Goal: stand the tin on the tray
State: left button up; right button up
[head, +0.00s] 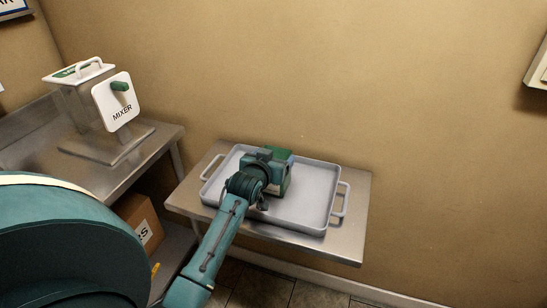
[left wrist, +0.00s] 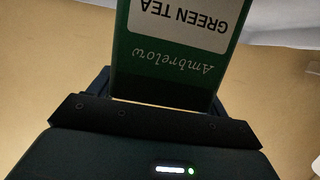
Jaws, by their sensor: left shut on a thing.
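The tin is a green box. In the left wrist view the tin (left wrist: 170,60) shows a white label reading "GREEN TEA" and the name "Ambrelow", upside down in that picture. In the head view the tin (head: 283,157) shows beyond my left gripper (head: 270,172), mostly hidden by it. My left gripper is shut on the tin. The tray (head: 312,195) is pale grey with a raised rim and a handle at each end. The tin is over the tray's left half. I cannot tell whether its base touches the tray. My right gripper is out of view.
The tray lies on a small metal table (head: 352,228) against the wall. The tray's right half is bare. A mixer (head: 112,102) stands on a metal bench (head: 28,138) at the left. A cardboard box (head: 140,222) sits on the shelf below.

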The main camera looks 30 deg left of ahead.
pick_arm(q)
jog(key=o, duration=1.5)
jog(key=shift+f, duration=0.1)
jog(key=v, duration=1.1)
jog(key=s+d+f+m+g+h, duration=0.3)
jog(key=s+d+f+m+h, duration=0.2)
jog(key=s+d+f, duration=1.2)
jog(key=shift+s+d+f+m+g+h, duration=0.3)
jog(key=shift+d+f+g+h, duration=0.1)
jog(key=shift+d+f+h, duration=0.35)
